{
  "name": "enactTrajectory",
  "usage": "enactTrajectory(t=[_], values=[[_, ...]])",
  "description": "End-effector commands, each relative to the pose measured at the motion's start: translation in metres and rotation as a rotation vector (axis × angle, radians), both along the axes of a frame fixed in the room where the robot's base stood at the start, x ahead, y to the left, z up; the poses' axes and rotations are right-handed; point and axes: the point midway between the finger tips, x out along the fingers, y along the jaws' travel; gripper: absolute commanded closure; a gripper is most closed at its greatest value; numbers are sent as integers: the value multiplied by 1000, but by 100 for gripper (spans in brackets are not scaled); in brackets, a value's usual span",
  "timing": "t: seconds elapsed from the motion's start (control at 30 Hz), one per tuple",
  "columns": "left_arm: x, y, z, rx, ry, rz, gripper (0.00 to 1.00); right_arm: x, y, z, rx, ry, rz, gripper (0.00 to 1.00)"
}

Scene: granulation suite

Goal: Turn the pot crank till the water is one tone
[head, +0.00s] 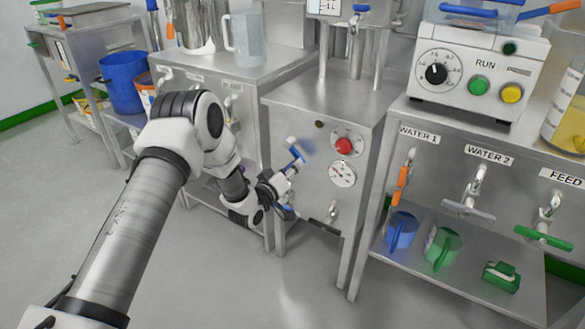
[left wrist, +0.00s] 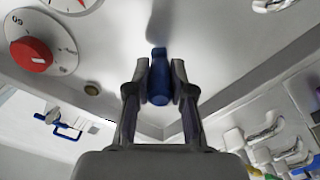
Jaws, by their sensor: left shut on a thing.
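The blue crank handle (left wrist: 158,88) stands out from the steel front panel of the pot cabinet (head: 322,115). In the left wrist view it sits between both fingers of my left gripper (left wrist: 160,78), which is shut on it. In the head view my left gripper (head: 284,178) is at the panel's left side, beside the blue crank part (head: 297,151). My wrist hides some of the crank there. The water in the pot cannot be seen, so its tone cannot be told. My right gripper is not in view.
A red knob (head: 343,146) and a round gauge (head: 342,174) are close right of the crank, with a small tap (head: 332,212) below. A bench at right has taps, a blue jug (head: 402,231) and a green jug (head: 442,247). The floor at front left is clear.

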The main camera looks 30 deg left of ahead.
Motion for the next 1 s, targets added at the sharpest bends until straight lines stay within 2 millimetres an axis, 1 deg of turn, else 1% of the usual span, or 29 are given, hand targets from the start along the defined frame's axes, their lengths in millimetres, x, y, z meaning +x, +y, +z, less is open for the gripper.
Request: enactTrajectory(t=[0.07,0.1,0.13,0.17,0.43,0.57,0.67,0.9,1.0], values=[[0,-1,0,2,0,-1,100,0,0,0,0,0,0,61],[0,-1,0,2,0,-1,67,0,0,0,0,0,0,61],[0,-1,0,2,0,-1,56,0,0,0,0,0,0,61],[0,0,0,2,0,-1,52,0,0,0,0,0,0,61],[0,0,0,2,0,0,52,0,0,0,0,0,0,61],[-10,2,0,1,1,2,52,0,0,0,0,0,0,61],[-29,3,0,-1,1,2,52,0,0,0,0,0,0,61],[-91,8,0,-3,3,2,52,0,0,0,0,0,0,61],[-108,9,0,-1,2,1,52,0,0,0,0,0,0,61]])
